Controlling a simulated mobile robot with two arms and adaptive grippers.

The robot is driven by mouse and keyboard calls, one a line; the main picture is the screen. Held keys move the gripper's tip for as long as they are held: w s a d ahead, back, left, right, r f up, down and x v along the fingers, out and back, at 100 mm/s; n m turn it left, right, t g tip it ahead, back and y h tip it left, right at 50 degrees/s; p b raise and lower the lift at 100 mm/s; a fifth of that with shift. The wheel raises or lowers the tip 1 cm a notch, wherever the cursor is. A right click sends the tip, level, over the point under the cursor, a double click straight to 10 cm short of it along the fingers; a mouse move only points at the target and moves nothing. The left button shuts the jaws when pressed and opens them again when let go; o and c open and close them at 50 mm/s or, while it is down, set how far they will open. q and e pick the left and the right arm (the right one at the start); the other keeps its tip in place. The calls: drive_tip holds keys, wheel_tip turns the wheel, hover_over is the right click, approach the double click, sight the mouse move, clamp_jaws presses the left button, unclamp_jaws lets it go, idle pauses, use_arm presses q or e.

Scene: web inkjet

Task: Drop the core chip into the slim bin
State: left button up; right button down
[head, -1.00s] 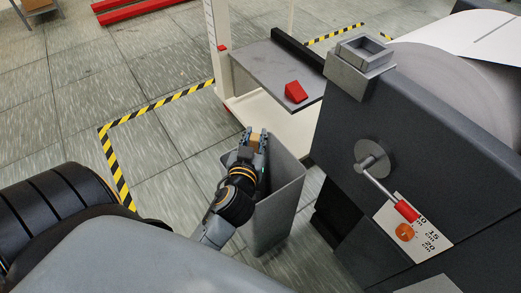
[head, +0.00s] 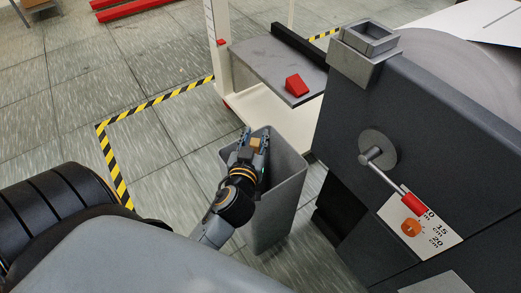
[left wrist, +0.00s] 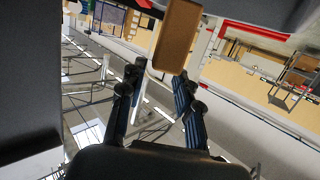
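The core chip, a small tan-brown block (head: 255,144), shows between the fingers of my left gripper (head: 255,136) in the head view. In the left wrist view the chip (left wrist: 177,35) is a brown slab by the fingertips, and the two fingers (left wrist: 158,80) stand wide apart. The gripper is open; I cannot tell whether the chip touches a finger. The slim bin (head: 284,195) is a tall grey open-topped container on the floor. My left gripper is over its mouth. The bin's inside is partly hidden by my arm. My right gripper is not in view.
A dark machine with a crank (head: 385,172) and an orange knob (head: 411,227) stands right of the bin. Behind the bin is a grey shelf (head: 262,62) with a red wedge (head: 296,85). Yellow-black tape (head: 160,102) marks the open floor at left.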

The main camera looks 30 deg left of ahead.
use_arm(q)
drive_tip(key=shift+o, duration=0.8)
drive_tip(key=shift+s+d, duration=0.1)
drive_tip(key=shift+s, duration=0.05)
drive_tip(key=v, duration=0.7)
drive_tip(key=shift+r, duration=0.1)
